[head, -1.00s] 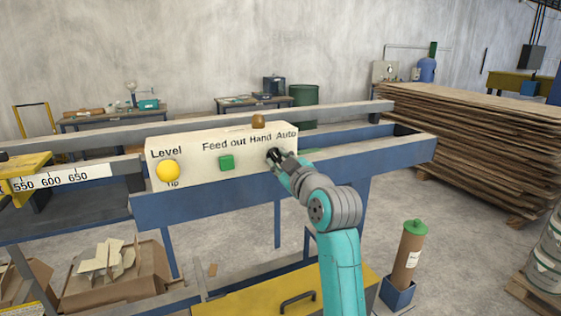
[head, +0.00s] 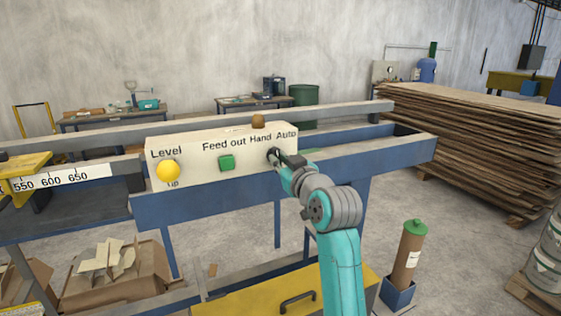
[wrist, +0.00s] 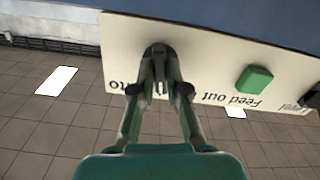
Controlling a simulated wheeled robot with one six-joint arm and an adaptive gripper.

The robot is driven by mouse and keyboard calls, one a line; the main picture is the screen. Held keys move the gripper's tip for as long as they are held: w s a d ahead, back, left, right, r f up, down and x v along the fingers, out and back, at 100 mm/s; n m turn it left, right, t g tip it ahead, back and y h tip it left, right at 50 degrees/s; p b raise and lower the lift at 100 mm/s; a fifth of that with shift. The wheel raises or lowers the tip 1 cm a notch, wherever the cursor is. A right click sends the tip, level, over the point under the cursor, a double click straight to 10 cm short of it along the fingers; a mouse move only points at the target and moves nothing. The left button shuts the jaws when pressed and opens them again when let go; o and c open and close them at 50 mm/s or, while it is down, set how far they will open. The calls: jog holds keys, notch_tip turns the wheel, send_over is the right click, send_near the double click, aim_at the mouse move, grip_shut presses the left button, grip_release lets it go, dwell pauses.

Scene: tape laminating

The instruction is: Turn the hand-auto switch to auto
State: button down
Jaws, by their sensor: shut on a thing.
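The hand-auto switch (wrist: 158,50) is a small dark knob on the cream control panel (head: 195,168), below the words Hand and Auto. My gripper (head: 275,157) is at the knob in the head view and covers most of it. In the wrist view my gripper (wrist: 159,84) has its two fingers closed around the knob, at the panel face. The knob's pointing direction is hard to tell because the fingers hide it.
A green Feed out button (head: 227,162) and a yellow Level knob (head: 168,171) sit left of the switch. The blue machine frame (head: 390,155) runs below and right of the panel. An orange lamp (head: 258,121) stands on top.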

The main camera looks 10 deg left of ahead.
jog(key=m, duration=0.9)
jog(key=shift+f+m, duration=0.1)
jog(key=shift+m, duration=0.2)
dwell(0.3)
jog(key=c, duration=1.2)
grip_release()
jog(key=v, duration=1.2)
